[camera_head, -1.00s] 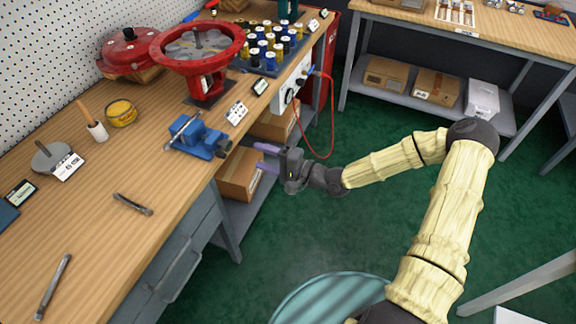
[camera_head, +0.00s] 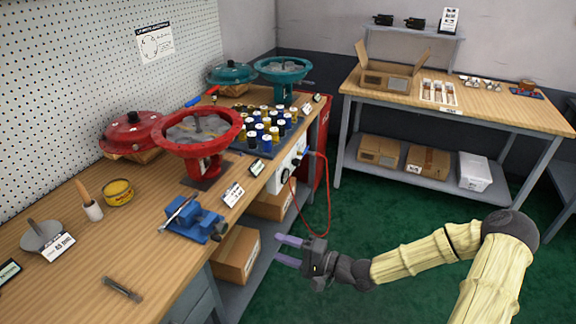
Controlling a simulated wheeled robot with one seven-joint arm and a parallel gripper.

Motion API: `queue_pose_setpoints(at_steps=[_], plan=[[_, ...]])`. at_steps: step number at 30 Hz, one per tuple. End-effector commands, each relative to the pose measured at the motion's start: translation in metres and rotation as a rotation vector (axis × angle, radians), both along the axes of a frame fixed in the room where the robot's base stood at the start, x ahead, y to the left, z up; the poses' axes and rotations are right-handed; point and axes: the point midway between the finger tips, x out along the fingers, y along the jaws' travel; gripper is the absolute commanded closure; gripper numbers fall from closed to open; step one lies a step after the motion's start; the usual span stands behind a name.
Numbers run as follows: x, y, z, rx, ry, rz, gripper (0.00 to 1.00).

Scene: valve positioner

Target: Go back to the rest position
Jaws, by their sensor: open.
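My gripper (camera_head: 287,250) is open and empty, with its two purple fingers apart and pointing left. It hangs in front of the near workbench (camera_head: 62,186), below the bench top's right edge. A cardboard box (camera_head: 236,256) on the bench's lower shelf is just left of the fingertips; I cannot tell whether they touch. My arm in its pale yellow cover reaches in from the lower right.
The bench carries a blue vise (camera_head: 197,222), a red valve assembly (camera_head: 200,140) and a rack of several cylinders (camera_head: 262,130). A red cable (camera_head: 328,195) hangs above my gripper. A second table (camera_head: 480,106) stands at the back. Green floor (camera_head: 385,218) between them is clear.

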Motion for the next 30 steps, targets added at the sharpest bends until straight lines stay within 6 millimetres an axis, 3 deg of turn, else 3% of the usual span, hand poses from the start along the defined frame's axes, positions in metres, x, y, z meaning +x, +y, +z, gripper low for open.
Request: queue_pose_setpoints(at_steps=[5,10,18,23,30], plan=[[-0.002,0.001,-0.007,-0.061,0.000,0.010,0.44],[-0.010,-0.003,-0.037,-0.303,-0.002,0.042,0.44],[-0.027,-0.047,-0.074,-0.805,-0.024,0.117,0.44],[-0.035,-0.082,-0.071,-1.062,-0.032,0.155,0.44],[-0.051,-0.131,-0.039,-1.367,-0.023,0.189,0.44]])
